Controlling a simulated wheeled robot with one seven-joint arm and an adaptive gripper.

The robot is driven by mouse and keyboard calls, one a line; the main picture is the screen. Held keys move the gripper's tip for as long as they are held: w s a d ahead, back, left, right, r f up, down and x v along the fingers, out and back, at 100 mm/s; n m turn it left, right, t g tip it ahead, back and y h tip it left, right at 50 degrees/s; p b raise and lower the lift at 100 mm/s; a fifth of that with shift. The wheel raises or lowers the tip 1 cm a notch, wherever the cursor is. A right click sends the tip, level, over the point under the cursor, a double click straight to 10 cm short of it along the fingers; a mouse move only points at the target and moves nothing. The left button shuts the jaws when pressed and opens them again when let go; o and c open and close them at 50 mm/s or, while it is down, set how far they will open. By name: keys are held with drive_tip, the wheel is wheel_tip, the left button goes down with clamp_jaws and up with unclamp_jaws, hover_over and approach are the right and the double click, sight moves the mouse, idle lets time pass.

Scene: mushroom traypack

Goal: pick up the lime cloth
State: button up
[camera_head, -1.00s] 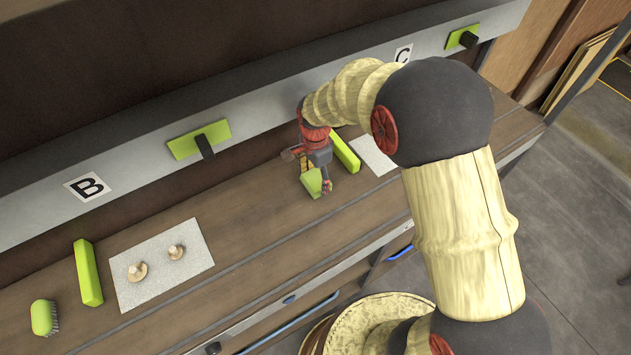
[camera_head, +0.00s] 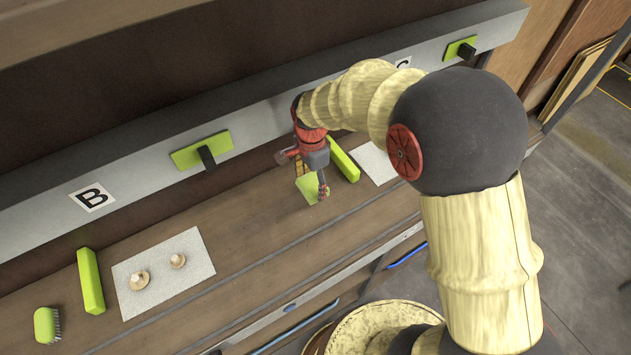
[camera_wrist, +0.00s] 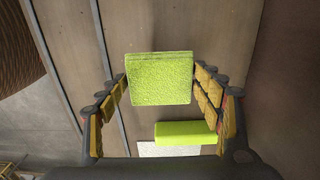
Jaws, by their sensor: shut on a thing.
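The lime cloth (camera_wrist: 158,78) is a folded, textured square and sits between the two fingers of my gripper (camera_wrist: 162,92) in the wrist view. The fingers, with yellow pads, stand at its left and right edges, shut on it. In the head view the cloth (camera_head: 307,187) shows partly under my gripper (camera_head: 312,186), over the wooden bench; part of it is hidden by the fingers. I cannot tell whether it touches the bench.
A lime block (camera_head: 343,159) lies just right of my gripper, beside a white mat (camera_head: 375,165). To the left are another white mat (camera_head: 140,299) with two mushrooms (camera_head: 178,260), a second lime block (camera_head: 91,281) and a lime brush (camera_head: 46,326). A grey rail (camera_head: 270,115) runs behind. Bench between is clear.

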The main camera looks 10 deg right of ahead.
sight(306, 194)
drive_tip(key=s+r, duration=0.1)
drive_tip(key=s+a+r, duration=0.1)
drive_tip(key=s+a+r+p, duration=0.1)
drive_tip(key=r, duration=0.1)
drive_tip(key=shift+a, duration=0.1)
drive_tip(key=s+a+r+p, duration=0.1)
drive_tip(key=s+a+r, duration=0.2)
drive_tip(key=s, duration=0.3)
drive_tip(key=shift+s+a, duration=0.3)
drive_tip(key=shift+a, duration=0.45)
drive_tip(key=shift+r, duration=0.1)
drive_tip(key=o, duration=0.5)
drive_tip(key=shift+c, duration=0.2)
drive_tip(key=c, duration=0.4)
